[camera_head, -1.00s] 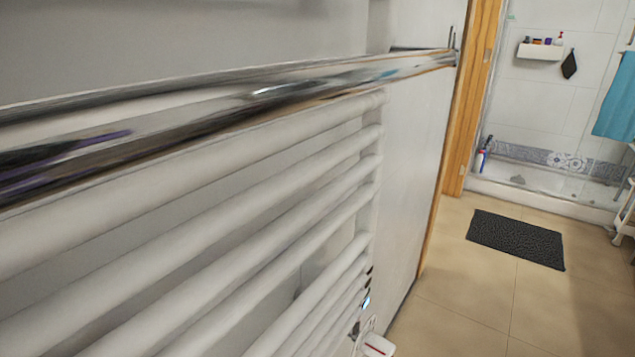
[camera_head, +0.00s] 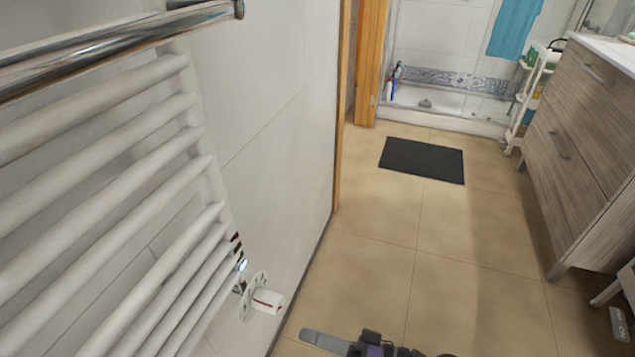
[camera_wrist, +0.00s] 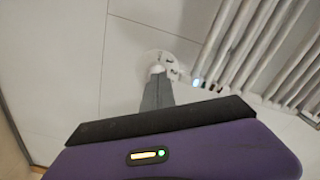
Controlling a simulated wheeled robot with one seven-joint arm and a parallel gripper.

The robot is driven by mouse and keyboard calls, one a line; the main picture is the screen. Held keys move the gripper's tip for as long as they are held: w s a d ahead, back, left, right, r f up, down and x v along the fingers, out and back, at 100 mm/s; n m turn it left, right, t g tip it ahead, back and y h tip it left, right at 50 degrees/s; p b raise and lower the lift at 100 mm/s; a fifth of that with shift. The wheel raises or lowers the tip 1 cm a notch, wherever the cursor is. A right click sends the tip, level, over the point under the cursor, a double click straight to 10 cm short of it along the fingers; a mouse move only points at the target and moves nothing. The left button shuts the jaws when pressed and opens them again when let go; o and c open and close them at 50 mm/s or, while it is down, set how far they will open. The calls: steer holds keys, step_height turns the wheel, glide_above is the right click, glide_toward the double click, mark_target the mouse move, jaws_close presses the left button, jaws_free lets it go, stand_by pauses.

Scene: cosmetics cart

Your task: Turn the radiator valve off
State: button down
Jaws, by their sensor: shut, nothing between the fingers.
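The white radiator valve knob (camera_head: 268,300) has a red line on it and sits on a round plate at the wall, below the radiator's lower right corner. My gripper (camera_head: 308,334) enters at the bottom edge of the head view, to the right of the knob and lower in the picture. In the wrist view my shut grey fingers (camera_wrist: 157,80) point toward the valve (camera_wrist: 168,64), and their tips cover part of it. I cannot tell whether they touch. Nothing shows between the fingers.
The white radiator (camera_head: 100,190) with a chrome rail (camera_head: 120,42) fills the left side. A dark mat (camera_head: 422,160) lies on the tiled floor. A wooden cabinet (camera_head: 585,150) and a white cart (camera_head: 530,100) stand at the right. The middle of the floor is clear.

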mark_target(269, 301)
steer(key=b+x, duration=0.1)
steer(key=x, duration=0.5)
steer(key=shift+a+b, duration=0.25)
steer(key=shift+b, duration=0.1)
steer(key=shift+w, duration=0.1)
stand_by(0.4)
steer(key=shift+w+d+f+b, duration=0.15)
steer(key=shift+f+b, duration=0.3)
steer(key=shift+b, duration=0.5)
steer(key=shift+w+f+b, duration=0.15)
steer(key=shift+f+b, duration=0.3)
steer(key=shift+b, duration=0.45)
steer(key=shift+w+d+f+b, duration=0.1)
steer(key=shift+w+f+b, duration=0.2)
steer(key=shift+b, duration=0.45)
steer(key=shift+w+d, duration=0.1)
steer(key=shift+f, duration=0.1)
